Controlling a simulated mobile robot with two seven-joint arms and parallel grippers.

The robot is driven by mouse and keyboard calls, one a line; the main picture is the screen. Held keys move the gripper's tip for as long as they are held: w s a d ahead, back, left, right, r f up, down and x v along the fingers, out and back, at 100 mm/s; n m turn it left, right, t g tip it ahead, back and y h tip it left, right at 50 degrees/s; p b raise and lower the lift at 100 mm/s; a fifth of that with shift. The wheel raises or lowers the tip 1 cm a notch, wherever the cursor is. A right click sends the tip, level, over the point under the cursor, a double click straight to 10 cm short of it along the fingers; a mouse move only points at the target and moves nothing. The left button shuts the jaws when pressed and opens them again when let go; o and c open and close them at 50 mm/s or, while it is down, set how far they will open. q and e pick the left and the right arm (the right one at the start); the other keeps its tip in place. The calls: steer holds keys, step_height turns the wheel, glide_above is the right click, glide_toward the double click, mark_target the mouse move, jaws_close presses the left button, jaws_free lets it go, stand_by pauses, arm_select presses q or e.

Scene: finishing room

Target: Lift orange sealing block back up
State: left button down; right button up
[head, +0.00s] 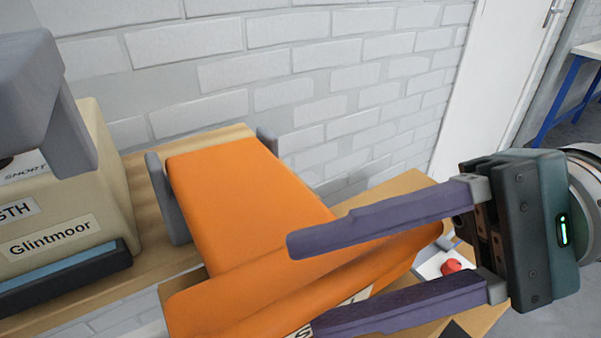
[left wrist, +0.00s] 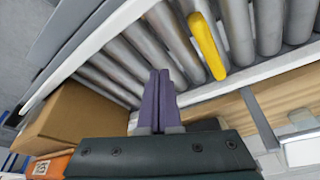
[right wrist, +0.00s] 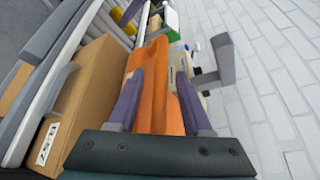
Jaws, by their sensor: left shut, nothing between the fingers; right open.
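The orange sealing block (head: 235,200) is a wide piece mounted between grey side brackets over the wooden bench, with a lower front bar bearing a partly hidden label. My right gripper (head: 302,285) is open, its purple fingers spread across the front bar. In the right wrist view the orange block (right wrist: 157,100) shows between the fingers; I cannot tell whether they touch it. My left gripper (left wrist: 158,80) is shut and empty in the left wrist view, in front of the conveyor rollers. It does not show in the head view.
A beige machine labelled Glintmoor (head: 75,215) stands at the left on the wooden bench (head: 145,180). A red button (head: 451,266) shows behind the right fingers. In the left wrist view are a roller conveyor (left wrist: 240,30), a yellow bar (left wrist: 207,45) and a cardboard box (left wrist: 75,118).

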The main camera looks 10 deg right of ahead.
jaws_close()
stand_by(1.4)
